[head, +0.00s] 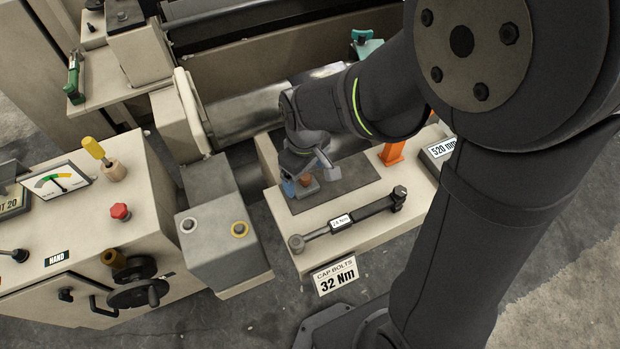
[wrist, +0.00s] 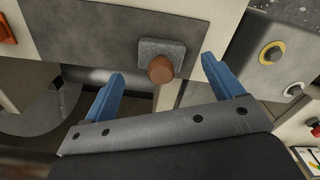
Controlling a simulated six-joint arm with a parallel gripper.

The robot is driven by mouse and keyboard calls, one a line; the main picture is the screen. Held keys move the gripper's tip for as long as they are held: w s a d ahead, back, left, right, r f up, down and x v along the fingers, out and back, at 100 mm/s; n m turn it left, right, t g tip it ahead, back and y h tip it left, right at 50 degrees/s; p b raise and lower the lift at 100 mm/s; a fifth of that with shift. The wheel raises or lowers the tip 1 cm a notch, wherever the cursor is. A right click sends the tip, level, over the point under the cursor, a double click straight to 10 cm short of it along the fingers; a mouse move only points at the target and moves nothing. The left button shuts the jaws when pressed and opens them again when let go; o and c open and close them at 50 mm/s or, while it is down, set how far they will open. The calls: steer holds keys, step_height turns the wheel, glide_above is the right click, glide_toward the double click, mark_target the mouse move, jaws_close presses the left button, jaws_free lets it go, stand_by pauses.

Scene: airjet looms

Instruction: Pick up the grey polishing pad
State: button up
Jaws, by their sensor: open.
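The grey polishing pad (wrist: 150,47) is a small speckled block with a round brown knob (wrist: 161,69) on it. It lies on a dark grey mat (wrist: 85,38). In the head view the pad (head: 309,190) is partly hidden by my gripper (head: 300,182), which is just above and beside it. In the wrist view my gripper (wrist: 163,67) is open, with its blue fingers wide apart. The knob shows between the fingertips, with space on both sides. The fingers hold nothing.
A torque wrench (head: 350,221) lies along the bench front, near the 32 Nm sign (head: 336,276). An orange bracket (head: 391,152) and a 520 mm block (head: 440,150) stand to the right. A grey button box (head: 222,240) stands left of the bench.

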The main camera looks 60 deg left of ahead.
mark_target(305, 176)
steer(key=shift+f, duration=1.9)
steer(key=c, duration=1)
steer(key=shift+r, duration=5.05)
